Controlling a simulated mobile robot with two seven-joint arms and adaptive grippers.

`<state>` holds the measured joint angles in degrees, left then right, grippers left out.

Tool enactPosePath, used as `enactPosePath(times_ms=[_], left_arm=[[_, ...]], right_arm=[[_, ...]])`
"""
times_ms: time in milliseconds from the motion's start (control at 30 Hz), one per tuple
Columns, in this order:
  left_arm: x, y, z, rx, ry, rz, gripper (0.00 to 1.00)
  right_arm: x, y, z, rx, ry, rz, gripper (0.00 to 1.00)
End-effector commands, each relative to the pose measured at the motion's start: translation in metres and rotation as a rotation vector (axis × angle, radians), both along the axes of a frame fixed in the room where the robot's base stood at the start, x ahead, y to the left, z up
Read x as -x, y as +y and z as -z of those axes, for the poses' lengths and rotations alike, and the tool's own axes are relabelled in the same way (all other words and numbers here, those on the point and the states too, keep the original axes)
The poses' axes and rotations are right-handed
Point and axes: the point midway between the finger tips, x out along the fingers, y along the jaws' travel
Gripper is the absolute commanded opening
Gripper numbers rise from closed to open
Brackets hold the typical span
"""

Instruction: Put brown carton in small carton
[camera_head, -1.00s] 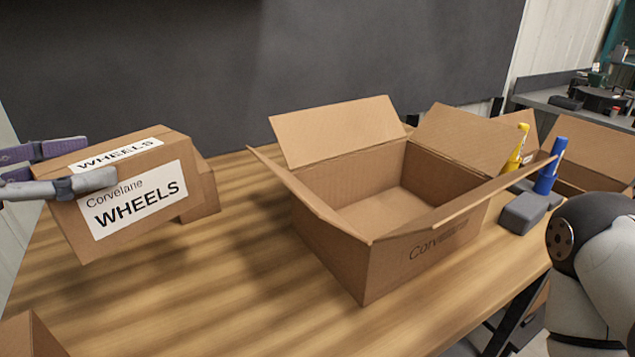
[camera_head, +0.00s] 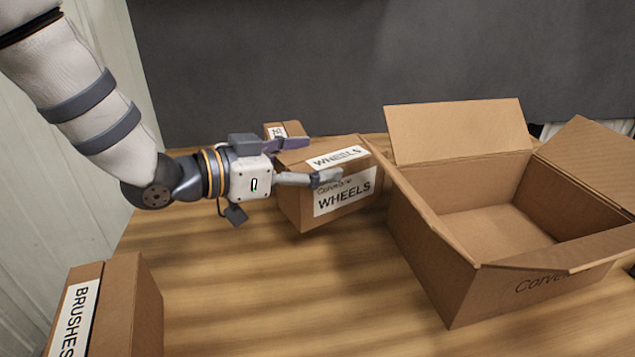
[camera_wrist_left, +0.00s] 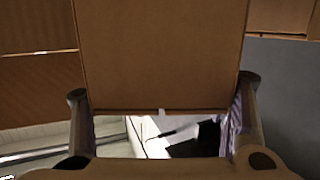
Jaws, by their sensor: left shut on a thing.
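A brown carton labelled WHEELS (camera_head: 312,206) is held between the fingers of my left gripper (camera_head: 318,160), just left of the open carton. Whether its underside touches the table is unclear. In the left wrist view, the brown carton (camera_wrist_left: 160,60) fills the upper middle between the two fingers. The open, empty small carton (camera_head: 425,262) stands on the table at the right with its flaps spread. Its left flap is close beside the held carton; I cannot tell if they touch. My right gripper is out of view.
A carton labelled BRUSHES (camera_head: 135,305) stands at the lower left. Another small carton (camera_head: 285,130) sits behind the held one, partly hidden. The wooden table (camera_head: 270,290) is clear in front. A dark panel (camera_head: 280,60) rises behind the table.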

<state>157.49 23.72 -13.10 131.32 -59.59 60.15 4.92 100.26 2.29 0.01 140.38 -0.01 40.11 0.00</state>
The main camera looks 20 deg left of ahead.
Motion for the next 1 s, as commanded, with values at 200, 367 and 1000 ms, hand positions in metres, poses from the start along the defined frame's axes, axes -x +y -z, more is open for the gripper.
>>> enactPosePath(times_ms=[200, 367, 1000], left_arm=[[-0.008, -0.008, 0.027, 0.003, -0.001, 0.001, 0.09], [-0.008, -0.008, 0.041, 0.002, -0.007, 0.000, 0.09], [-0.007, -0.007, 0.044, 0.001, -0.003, 0.001, 0.88]], right_arm=[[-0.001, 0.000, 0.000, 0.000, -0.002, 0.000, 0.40], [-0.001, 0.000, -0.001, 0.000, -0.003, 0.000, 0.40], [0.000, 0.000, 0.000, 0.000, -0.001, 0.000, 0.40]])
